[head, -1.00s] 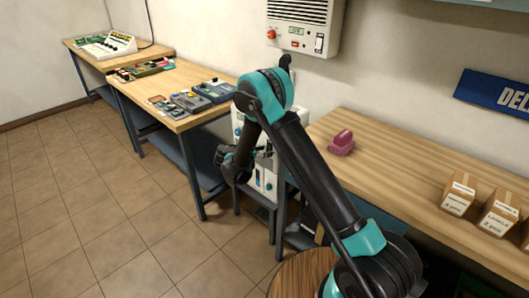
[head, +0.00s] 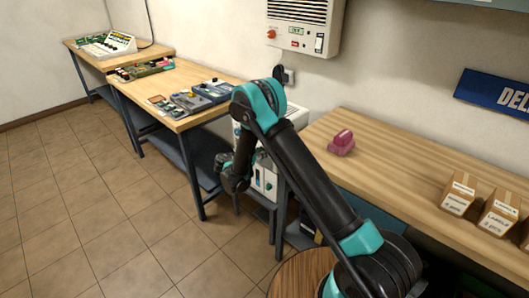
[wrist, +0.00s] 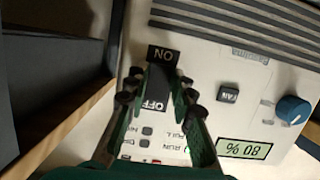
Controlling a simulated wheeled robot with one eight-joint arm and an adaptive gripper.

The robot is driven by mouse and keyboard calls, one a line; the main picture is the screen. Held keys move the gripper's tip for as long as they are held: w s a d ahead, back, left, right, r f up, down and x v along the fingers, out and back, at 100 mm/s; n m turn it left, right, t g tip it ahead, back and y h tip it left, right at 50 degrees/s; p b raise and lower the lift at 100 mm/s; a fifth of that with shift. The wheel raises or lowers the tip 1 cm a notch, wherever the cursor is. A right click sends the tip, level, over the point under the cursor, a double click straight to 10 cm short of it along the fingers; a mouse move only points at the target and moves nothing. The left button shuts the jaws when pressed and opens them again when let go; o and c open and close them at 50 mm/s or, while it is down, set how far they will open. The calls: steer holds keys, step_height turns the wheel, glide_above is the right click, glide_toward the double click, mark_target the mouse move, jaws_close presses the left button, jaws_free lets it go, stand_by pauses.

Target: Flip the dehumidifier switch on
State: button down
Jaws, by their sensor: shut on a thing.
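The dehumidifier (head: 268,178) is the white unit low between the two benches, partly hidden by my arm in the head view. In the wrist view its front panel (wrist: 212,68) appears upside down, with a black switch (wrist: 159,78) between an ON label and an OFF label. My gripper (wrist: 157,92) has a finger on each side of the switch and is shut on it. The fingers partly cover the panel, and the lever's exact tilt is hard to tell. In the head view my gripper (head: 238,170) is at the unit's front, small and dark.
On the panel are a blue knob (wrist: 293,109), a FAN button (wrist: 228,93) and a display (wrist: 245,149) reading 80 %. A wall unit (head: 303,25) with a red knob and its own switch hangs above. A bench (head: 400,170) with a pink object stands right. Floor at left is clear.

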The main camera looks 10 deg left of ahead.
steer(key=shift+f+t+h, duration=0.15)
steer(key=shift+t+h, duration=0.25)
steer(key=shift+t, duration=0.2)
steer(key=c, duration=1.3)
jaws_free()
steer(key=v, duration=1.2)
steer(key=shift+a+f, duration=0.1)
